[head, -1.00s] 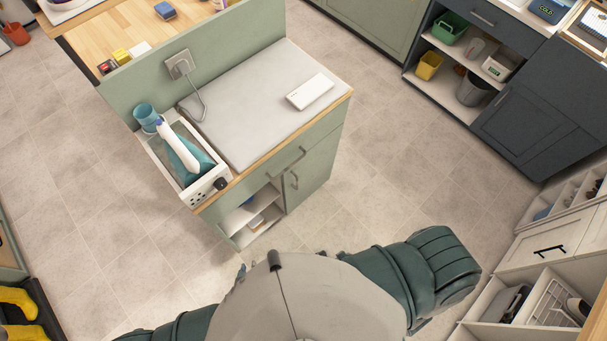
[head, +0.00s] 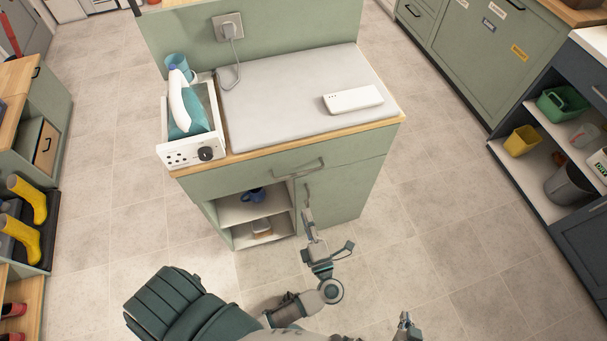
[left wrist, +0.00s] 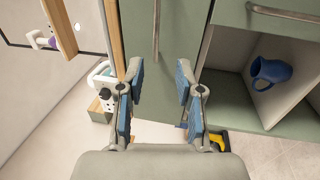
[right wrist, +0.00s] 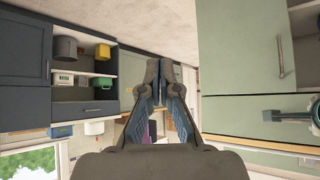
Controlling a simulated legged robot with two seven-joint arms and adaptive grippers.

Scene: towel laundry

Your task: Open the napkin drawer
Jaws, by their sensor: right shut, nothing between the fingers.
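The pale green cabinet's drawer (head: 245,178) looks shut, with a metal bar handle (head: 308,168) on its front. In the left wrist view, turned on its side, the drawer front (left wrist: 180,60) and its handle (left wrist: 155,30) lie ahead of the fingers. My left gripper (head: 325,238) is open and empty, in front of the cabinet and below the drawer handle; its spread fingers also show in the left wrist view (left wrist: 158,95). My right gripper (head: 405,322) is at the head view's bottom edge; its closed, empty fingers show in the right wrist view (right wrist: 165,75), apart from the cabinet.
Below the drawer are an open shelf with a blue mug (head: 253,195) and a door with its own handle (head: 306,196). A white box (head: 190,153) and a white flat device (head: 353,99) lie on top. Yellow boots (head: 27,240) stand left. Floor around is clear.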

